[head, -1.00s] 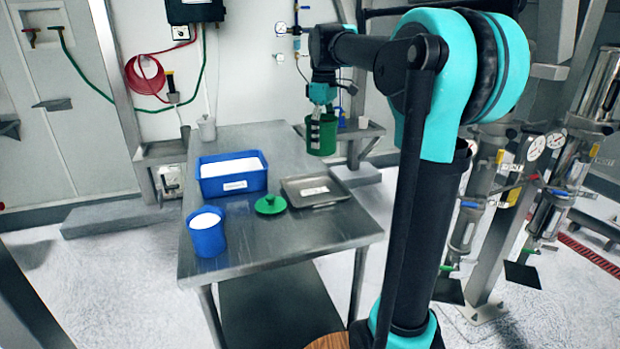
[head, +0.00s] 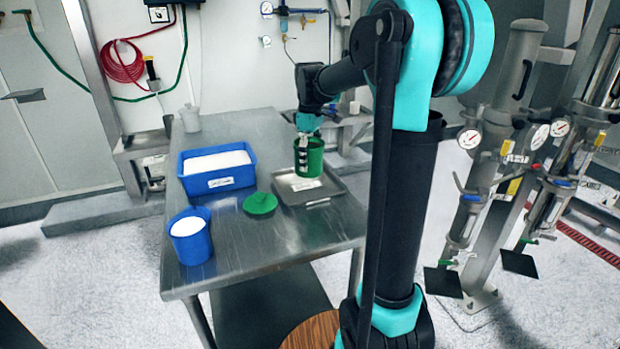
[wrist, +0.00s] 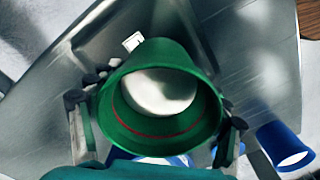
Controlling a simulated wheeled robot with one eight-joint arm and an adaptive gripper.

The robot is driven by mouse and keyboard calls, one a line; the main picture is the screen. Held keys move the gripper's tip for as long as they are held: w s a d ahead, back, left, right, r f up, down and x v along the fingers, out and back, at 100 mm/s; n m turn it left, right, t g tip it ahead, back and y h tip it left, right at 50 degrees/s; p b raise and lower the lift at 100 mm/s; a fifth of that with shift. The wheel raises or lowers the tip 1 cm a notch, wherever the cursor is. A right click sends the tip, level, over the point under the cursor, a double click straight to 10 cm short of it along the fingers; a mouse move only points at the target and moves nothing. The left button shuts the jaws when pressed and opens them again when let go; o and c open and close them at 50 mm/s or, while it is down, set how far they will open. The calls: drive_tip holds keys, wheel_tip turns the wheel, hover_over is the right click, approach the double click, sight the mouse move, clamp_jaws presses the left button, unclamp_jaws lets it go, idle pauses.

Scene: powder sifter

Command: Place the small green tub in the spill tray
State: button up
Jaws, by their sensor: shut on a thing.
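The small green tub (head: 316,158) is upright in my gripper (head: 304,152), over the back part of the grey metal spill tray (head: 335,189). I cannot tell whether its base touches the tray. In the wrist view the tub (wrist: 115,92) is seen from above its open mouth, with a red line round the inside and something white in it. My gripper's fingers (wrist: 158,122) are on opposite sides of the tub's wall. The tub hides much of what lies below it.
A green lid (head: 260,203) lies left of the tray on the metal table (head: 250,245). A blue bin (head: 218,184) of white powder and a blue cup (head: 190,245) with white contents stand further left. A pale container (head: 190,122) stands at the back left.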

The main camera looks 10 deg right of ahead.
sight(310, 142)
drive_tip(key=shift+f, duration=3.5)
drive_tip(key=o, duration=1.5)
drive_tip(key=shift+f, duration=0.1)
wheel_tip(310, 142, up, 12)
drive_tip(key=shift+r, duration=0.15)
